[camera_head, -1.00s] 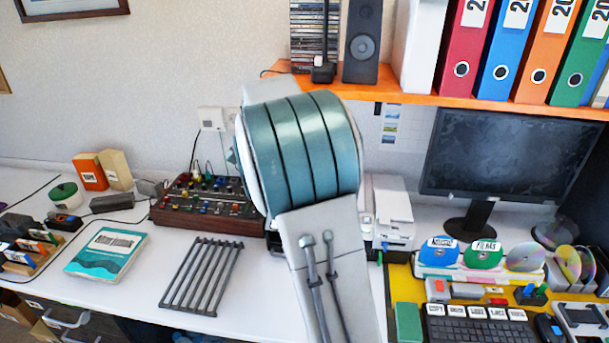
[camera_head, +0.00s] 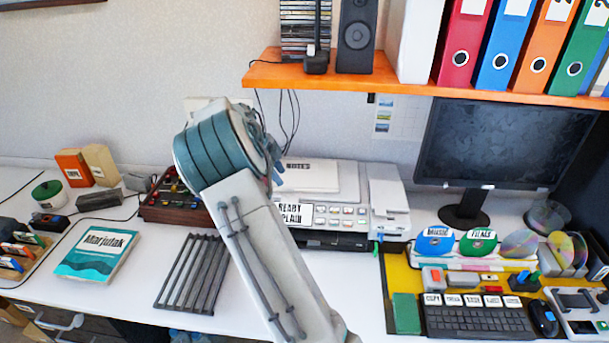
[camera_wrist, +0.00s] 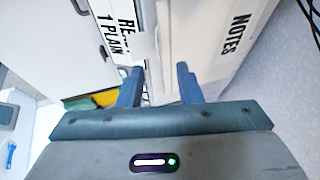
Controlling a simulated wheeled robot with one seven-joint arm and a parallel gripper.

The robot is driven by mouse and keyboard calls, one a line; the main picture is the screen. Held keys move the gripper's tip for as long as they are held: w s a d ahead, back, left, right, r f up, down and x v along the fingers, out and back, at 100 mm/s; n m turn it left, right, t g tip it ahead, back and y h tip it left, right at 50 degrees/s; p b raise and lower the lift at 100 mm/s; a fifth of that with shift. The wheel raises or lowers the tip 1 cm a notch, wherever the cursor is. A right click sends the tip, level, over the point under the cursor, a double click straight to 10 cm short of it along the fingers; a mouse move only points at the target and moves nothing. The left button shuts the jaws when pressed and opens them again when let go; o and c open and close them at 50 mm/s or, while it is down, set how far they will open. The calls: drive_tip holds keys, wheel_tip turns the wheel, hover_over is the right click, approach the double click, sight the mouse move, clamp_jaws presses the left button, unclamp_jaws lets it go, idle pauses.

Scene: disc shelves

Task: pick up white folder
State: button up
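A white folder (camera_head: 414,42) stands upright on the orange shelf, at the left end of the row of folders, beside a red one. My gripper (camera_wrist: 159,72) shows in the wrist view with its two dark blue fingers apart and nothing held between them. It points at the white printer (camera_wrist: 118,48) and the white item labelled NOTES (camera_wrist: 205,35). In the head view my arm hides most of the gripper, which is in front of the printer, low and to the left of the white folder. The folder is not seen in the wrist view.
The orange shelf (camera_head: 300,78) also holds red (camera_head: 463,45), blue, orange and green folders, a black speaker (camera_head: 356,35) and a CD stack. Below are the monitor (camera_head: 505,145), the printer and a keyboard. A dark rack (camera_head: 192,274) and a teal book (camera_head: 97,252) lie on the white desk.

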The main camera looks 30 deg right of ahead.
sight(286, 184)
drive_tip(key=shift+p+x, duration=0.7)
drive_tip(key=shift+x, duration=2.25)
drive_tip(key=shift+a, duration=0.1)
clamp_jaws()
